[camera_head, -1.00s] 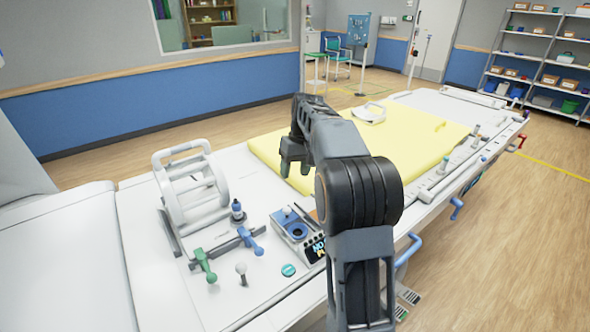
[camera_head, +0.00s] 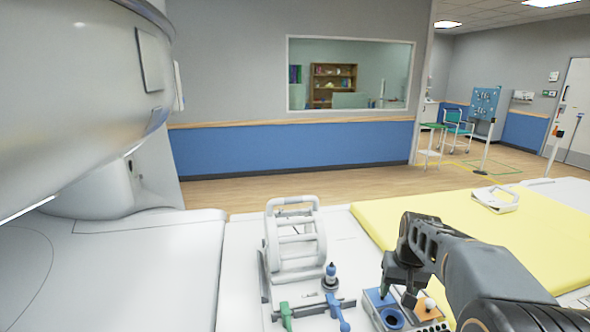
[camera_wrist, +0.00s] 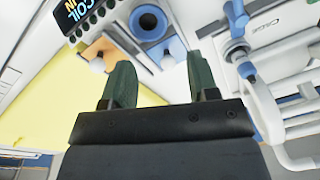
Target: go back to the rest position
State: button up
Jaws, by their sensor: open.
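My gripper (camera_head: 402,291) is in the lower right of the head view, above the patient table (camera_head: 240,270) and close over a small control box (camera_head: 384,320). In the wrist view my gripper (camera_wrist: 160,80) shows two dark green fingers held apart, with nothing between them. Beyond the fingertips lie the box's blue ring (camera_wrist: 148,22) and an orange piece (camera_wrist: 105,55). A dark display with lit letters (camera_wrist: 82,12) shows at the top left. My forearm hides part of the box and of the table in the head view.
A white cage-like frame (camera_head: 294,235) stands left of my gripper, with a blue-topped post (camera_head: 331,272) and green (camera_head: 285,314) and blue (camera_head: 337,310) handles. A yellow mat (camera_head: 450,215) carries a white paddle (camera_head: 495,199). The large white magnet (camera_head: 85,90) overhangs the left side.

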jog(key=s+a+n+t, duration=0.1)
jog(key=s+a, duration=0.3)
jog(key=s, duration=0.3)
jog(key=s+a+n+t, duration=0.1)
jog(key=s+a, duration=0.3)
jog(key=s, duration=0.4)
jog(key=shift+a+t+h, duration=0.2)
jog(key=shift+t+h, duration=0.1)
jog(key=shift+t, duration=0.1)
